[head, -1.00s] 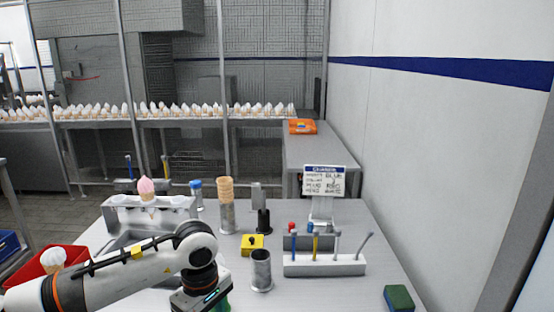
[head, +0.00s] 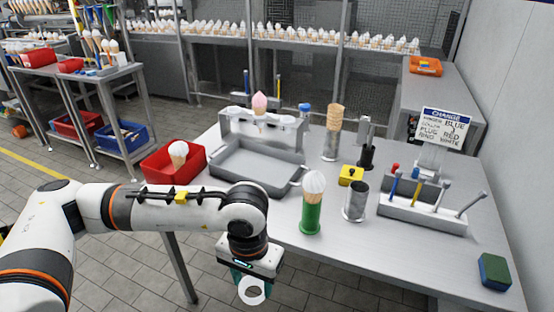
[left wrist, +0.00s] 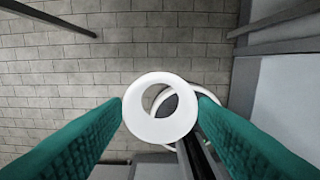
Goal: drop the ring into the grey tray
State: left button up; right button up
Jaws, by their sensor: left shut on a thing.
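The white ring (head: 243,288) is held at the tips of my left gripper (head: 252,282), in front of the table's near edge, over the floor. In the left wrist view the ring (left wrist: 150,131) sits between the two green fingers, which touch it on both sides. A second thin white curved edge shows behind it; I cannot tell what it is. The grey tray (head: 248,173) lies on the table, beyond and above my gripper in the head view, and it looks empty. My right gripper is not in view.
A red bin (head: 158,166) with a cone stands left of the tray, a white rack (head: 285,125) with a pink cone behind it. A green holder (head: 311,217) with a white-topped cone and a metal cup (head: 355,203) stand to the right.

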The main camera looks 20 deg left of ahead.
aim_at(255, 169)
jog(key=i+j+z, duration=0.2)
jog(key=i+j, duration=0.15)
jog(key=j, duration=0.3)
jog(key=i+j+z, duration=0.25)
jog(key=j, duration=0.4)
jog(key=i, duration=0.1)
